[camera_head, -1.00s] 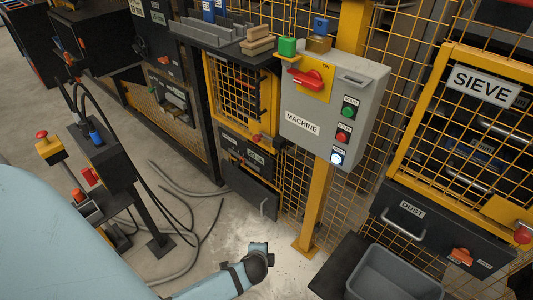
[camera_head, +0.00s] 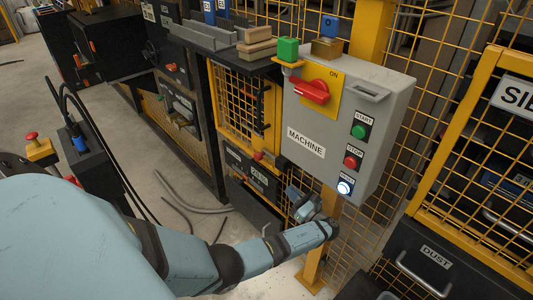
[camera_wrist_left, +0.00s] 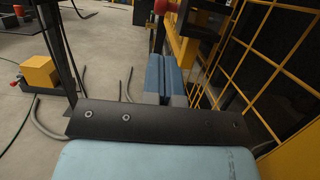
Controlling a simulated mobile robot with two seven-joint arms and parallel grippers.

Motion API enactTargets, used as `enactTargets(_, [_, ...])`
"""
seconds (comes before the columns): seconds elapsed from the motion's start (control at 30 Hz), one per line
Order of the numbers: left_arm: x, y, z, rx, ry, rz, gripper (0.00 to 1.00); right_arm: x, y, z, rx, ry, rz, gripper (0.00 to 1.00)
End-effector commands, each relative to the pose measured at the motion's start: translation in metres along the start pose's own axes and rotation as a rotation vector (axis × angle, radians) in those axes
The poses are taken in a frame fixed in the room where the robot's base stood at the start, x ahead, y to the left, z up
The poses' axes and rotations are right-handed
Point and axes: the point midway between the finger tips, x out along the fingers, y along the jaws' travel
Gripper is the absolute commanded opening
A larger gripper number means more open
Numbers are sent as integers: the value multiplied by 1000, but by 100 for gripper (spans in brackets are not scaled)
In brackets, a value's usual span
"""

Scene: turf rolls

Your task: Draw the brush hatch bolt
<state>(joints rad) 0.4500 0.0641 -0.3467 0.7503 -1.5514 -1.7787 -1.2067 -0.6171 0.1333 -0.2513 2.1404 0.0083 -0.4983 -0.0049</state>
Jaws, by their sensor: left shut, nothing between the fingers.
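The brush hatch, a yellow-framed mesh door (camera_head: 238,112), stands below the shelf, left of the grey machine box. A dark upright rod with fittings (camera_head: 265,108), apparently its bolt, runs along its right side. A red knob (camera_head: 257,155) sits near its lower edge; a red knob (camera_wrist_left: 166,5) also shows at the top of the left wrist view. My left gripper (camera_head: 296,193) is below and right of the hatch, under the machine box, apart from the knob. Its blue fingers (camera_wrist_left: 165,76) are together and empty in the wrist view. My right gripper is out of view.
The machine box (camera_head: 345,130) with a red switch handle (camera_head: 310,92) and buttons overhangs my left gripper. A yellow post (camera_head: 315,262) stands close to my wrist. Wooden blocks (camera_head: 256,46) lie on the shelf. Hoses (camera_head: 185,205) lie on the floor.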

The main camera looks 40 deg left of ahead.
Motion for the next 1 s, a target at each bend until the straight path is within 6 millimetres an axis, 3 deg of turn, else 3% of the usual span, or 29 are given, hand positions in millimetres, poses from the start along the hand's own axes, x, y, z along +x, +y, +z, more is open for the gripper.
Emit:
enactTargets(0.27, [16,0,0,-1,0,1,0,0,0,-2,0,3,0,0])
enactTargets(0.7, [106,1,-1,-1,1,0,0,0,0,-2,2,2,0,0])
enactTargets(1.0, [138,0,-1,-2,2,0,0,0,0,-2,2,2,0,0])
